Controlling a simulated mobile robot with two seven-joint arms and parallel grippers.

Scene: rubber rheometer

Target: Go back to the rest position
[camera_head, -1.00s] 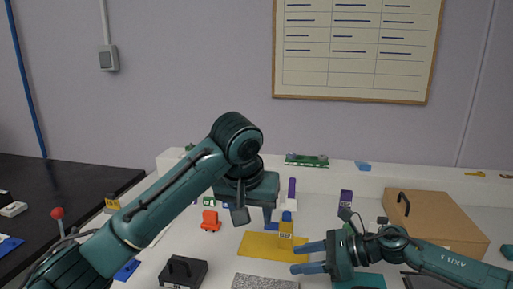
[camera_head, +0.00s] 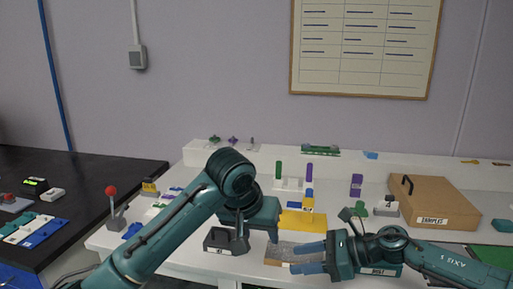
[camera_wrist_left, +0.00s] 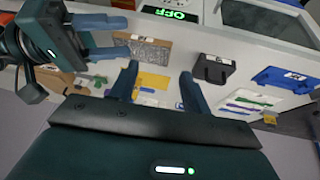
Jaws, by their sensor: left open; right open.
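My left gripper (camera_head: 257,243) is open and empty above the front part of the white table (camera_head: 180,262), beside a black box with a handle (camera_head: 213,240). Its two fingers also show apart in the left wrist view (camera_wrist_left: 160,70), with nothing between them in its grasp. My right gripper (camera_head: 293,259) is open and empty, its fingers pointing left in front of a grey speckled slab (camera_head: 282,249). In the left wrist view the right gripper (camera_wrist_left: 128,36) shows at the upper left, near that slab (camera_wrist_left: 155,50). Neither gripper visibly touches an object.
A yellow mat (camera_head: 305,222) lies behind the grippers, with a cardboard box (camera_head: 430,200) at the right. A red-knobbed lever (camera_head: 112,192) stands at the table's left. A black counter (camera_head: 90,170) adjoins at the left. A white ledge (camera_head: 400,163) runs along the wall.

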